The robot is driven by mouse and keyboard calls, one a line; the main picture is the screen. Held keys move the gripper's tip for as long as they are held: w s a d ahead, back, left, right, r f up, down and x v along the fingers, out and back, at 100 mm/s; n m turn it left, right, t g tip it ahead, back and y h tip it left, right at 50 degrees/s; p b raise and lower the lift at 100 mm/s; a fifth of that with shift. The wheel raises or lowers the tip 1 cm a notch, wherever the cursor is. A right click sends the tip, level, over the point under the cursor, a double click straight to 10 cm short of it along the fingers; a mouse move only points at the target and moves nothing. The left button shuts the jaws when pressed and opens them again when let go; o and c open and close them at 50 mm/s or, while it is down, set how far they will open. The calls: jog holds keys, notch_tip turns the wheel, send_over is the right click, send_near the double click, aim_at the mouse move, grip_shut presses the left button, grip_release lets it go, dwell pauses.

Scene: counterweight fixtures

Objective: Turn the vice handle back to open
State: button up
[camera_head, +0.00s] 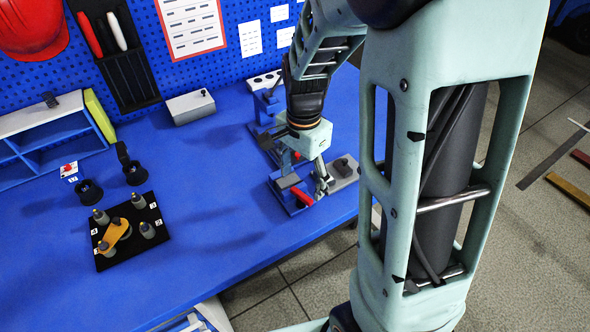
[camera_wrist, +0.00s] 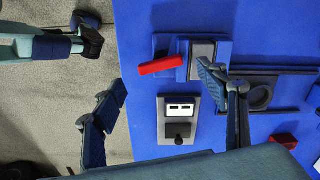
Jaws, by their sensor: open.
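The vice is a blue and grey block on the blue bench near its front edge, seen in the head view (camera_head: 286,190) and the wrist view (camera_wrist: 203,60). Its red handle (camera_head: 302,196) sticks out from it; in the wrist view the handle (camera_wrist: 160,65) lies nearly level, tilted slightly, pointing left of the block. My gripper (camera_head: 306,178) is over the vice with its fingers apart. In the wrist view my gripper (camera_wrist: 163,82) is open and empty, the right finger overlapping the vice's right side and the left finger off the bench edge. Contact with the handle cannot be told.
A grey plate with a black knob (camera_wrist: 178,130) sits close beside the vice; it also shows in the head view (camera_head: 343,170). Another blue fixture (camera_head: 265,105) stands behind. A black board with pegs and an orange link (camera_head: 115,232) lies left. The bench between is clear.

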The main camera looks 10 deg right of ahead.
aim_at(301, 194)
jog(key=shift+f, duration=2.25)
jog(key=c, duration=1.2)
jog(key=shift+o, duration=0.2)
jog(key=shift+n, duration=0.4)
jog(key=n+b, duration=0.1)
jog(key=n, duration=0.4)
jog(key=shift+n, duration=0.3)
jog(key=n, duration=0.3)
jog(key=shift+n, duration=2)
